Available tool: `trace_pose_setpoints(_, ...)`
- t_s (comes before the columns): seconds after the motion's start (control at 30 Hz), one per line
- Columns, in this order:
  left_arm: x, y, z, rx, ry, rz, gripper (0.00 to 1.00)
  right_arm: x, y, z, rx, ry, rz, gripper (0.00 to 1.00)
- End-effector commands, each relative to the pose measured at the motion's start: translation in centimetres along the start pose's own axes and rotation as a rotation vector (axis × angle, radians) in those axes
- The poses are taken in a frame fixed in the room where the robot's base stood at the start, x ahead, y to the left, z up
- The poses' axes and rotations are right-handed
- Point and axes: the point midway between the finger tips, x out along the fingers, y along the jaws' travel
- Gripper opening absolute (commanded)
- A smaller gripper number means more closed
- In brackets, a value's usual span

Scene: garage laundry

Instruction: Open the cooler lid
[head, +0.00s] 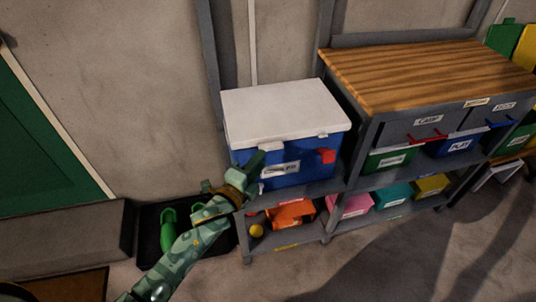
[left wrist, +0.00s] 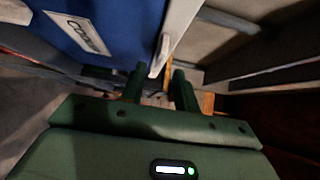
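The blue cooler (head: 300,171) stands on a grey shelf, with its white lid (head: 285,108) lying flat and closed on top. A white latch (head: 270,147) hangs from the lid's front edge at the left. My left gripper (head: 257,166) is at the cooler's front, just below that latch, and hides part of the label. In the left wrist view my left gripper (left wrist: 161,84) has its two fingers apart, with the white latch (left wrist: 159,56) between or just beyond their tips. I cannot tell whether they touch it. My right gripper is not in view.
A wood-topped workbench (head: 420,72) with labelled bins stands right of the cooler. An orange bin (head: 291,214) and a yellow ball (head: 257,231) are on the lower shelf. A dark tray (head: 150,228) with green boots (head: 168,229) is left. The wall is close behind.

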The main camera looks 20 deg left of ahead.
Motion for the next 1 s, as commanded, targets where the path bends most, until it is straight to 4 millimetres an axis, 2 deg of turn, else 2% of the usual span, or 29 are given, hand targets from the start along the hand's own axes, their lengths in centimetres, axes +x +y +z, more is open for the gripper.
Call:
trace_pose_setpoints(0.1, 2.4, 0.3, 0.0, -0.001, 0.001, 0.001, 0.31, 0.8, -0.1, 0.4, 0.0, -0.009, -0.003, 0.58)
trace_pose_setpoints(0.23, 3.9, 0.3, 0.0, 0.0, 0.0, 0.002, 0.31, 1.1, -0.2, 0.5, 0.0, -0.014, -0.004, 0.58)
trace_pose_setpoints(0.37, 4.6, 0.1, 0.0, -0.001, 0.0, 0.002, 0.31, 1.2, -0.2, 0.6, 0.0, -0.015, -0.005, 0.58)
trace_pose_setpoints(0.6, 4.7, 0.0, 0.0, -0.001, 0.0, 0.001, 0.31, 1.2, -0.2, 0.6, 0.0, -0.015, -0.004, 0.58)
trace_pose_setpoints(0.63, 4.7, 0.0, 0.0, -0.001, 0.0, 0.001, 0.28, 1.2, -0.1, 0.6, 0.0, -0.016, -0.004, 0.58)
trace_pose_setpoints(0.73, 4.7, 0.0, 0.0, -0.001, 0.0, 0.001, 0.0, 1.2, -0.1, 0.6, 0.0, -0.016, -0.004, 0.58)
trace_pose_setpoints(1.0, 4.7, -0.3, -0.1, -0.004, 0.0, 0.004, 0.0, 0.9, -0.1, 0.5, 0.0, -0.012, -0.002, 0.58)
